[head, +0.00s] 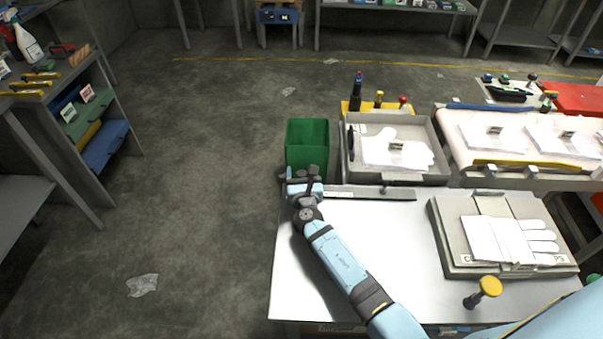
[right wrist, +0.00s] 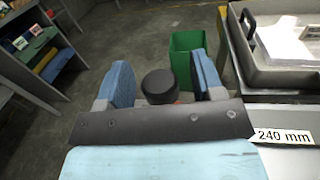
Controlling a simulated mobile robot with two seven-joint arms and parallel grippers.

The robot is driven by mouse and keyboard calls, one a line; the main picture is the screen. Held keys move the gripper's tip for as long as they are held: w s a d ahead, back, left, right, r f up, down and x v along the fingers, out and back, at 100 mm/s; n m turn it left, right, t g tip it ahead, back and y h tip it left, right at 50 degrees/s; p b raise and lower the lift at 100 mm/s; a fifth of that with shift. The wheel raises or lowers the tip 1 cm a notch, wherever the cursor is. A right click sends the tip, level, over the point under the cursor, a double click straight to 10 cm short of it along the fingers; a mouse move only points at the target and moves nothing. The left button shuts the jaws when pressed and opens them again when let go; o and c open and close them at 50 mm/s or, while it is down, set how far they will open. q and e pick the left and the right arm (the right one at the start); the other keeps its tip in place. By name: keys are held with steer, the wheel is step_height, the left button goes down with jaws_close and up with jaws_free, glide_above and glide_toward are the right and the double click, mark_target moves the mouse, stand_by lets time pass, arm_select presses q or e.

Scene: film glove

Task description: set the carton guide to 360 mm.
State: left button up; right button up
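My right gripper (head: 303,184) is at the back left edge of the pale table, beside the left end of a long grey bar (head: 350,192) that looks like part of the carton guide. In the right wrist view its two blue fingers (right wrist: 163,82) are spread. A black round knob (right wrist: 160,86) shows between them, with a gap on each side; I cannot tell if it is within their reach. A label reading "240 mm" (right wrist: 283,136) is right of the gripper. My left gripper is not in view.
A green bin (head: 307,139) stands just behind the gripper. A grey tray (head: 435,165) with white gloves is behind the bar. A grey fixture (head: 450,240) holding a glove and a yellow-topped knob (head: 489,286) are at the right. The table's middle (head: 400,235) is bare.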

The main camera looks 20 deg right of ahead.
steer(key=p+v, duration=0.2)
steer(key=v, duration=1)
steer(key=shift+s+a, duration=0.1)
steer(key=shift+s, duration=0.25)
steer(key=shift+s+a, duration=0.2)
steer(key=shift+s, duration=0.35)
